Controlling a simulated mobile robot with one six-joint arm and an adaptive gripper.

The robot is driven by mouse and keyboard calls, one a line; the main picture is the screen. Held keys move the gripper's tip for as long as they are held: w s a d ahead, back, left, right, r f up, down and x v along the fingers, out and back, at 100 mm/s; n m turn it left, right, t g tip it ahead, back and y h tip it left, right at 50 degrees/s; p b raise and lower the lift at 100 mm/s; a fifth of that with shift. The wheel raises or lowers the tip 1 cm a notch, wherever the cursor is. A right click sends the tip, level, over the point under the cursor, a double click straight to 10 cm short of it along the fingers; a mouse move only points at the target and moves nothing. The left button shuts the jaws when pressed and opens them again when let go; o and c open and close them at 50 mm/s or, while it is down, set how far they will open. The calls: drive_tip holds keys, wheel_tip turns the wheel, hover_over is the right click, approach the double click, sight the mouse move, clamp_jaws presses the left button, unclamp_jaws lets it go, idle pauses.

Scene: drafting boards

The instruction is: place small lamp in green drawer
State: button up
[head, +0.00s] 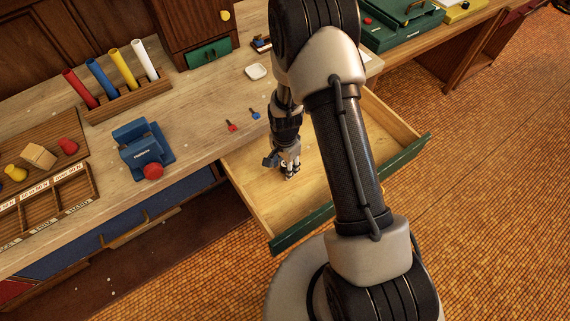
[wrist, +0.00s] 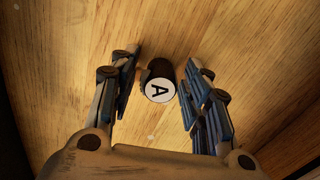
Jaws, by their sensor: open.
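The green-fronted drawer (head: 302,231) is pulled open below the worktop, its pale wooden inside showing in the head view. My gripper (head: 289,175) is down inside it, over the left part of the drawer floor. In the wrist view my gripper (wrist: 158,85) is open, one finger on each side of a small dark cylinder with a white round face marked A (wrist: 158,90). This looks like the small lamp. It is at the wooden drawer floor, with a gap to each finger. In the head view it is hardly visible at my fingertips.
On the worktop stand a blue device with a red knob (head: 146,150), red and blue keys (head: 232,126), a white dish (head: 256,72) and a rack of coloured tubes (head: 127,98). A smaller green drawer (head: 209,53) is shut in the cabinet.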

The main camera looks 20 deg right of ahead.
wheel_tip(320, 180, up, 24)
drive_tip(key=f+n+t+p, duration=0.1)
drive_tip(key=n+p, duration=0.2)
drive_tip(key=p, duration=0.1)
drive_tip(key=s+r+n+t, duration=0.1)
drive_tip(key=s+r+n, duration=0.15)
drive_tip(key=r, duration=0.35)
drive_tip(key=s+r+n, duration=0.1)
drive_tip(key=s+r, duration=0.3)
drive_tip(key=r, duration=0.2)
drive_tip(key=s+r+n+t, duration=0.2)
drive_tip(key=s+r+n, duration=0.4)
drive_tip(key=s, duration=0.9)
wheel_tip(320, 180, up, 3)
drive_tip(key=shift+f+t, duration=0.2)
drive_tip(key=shift+t, duration=0.1)
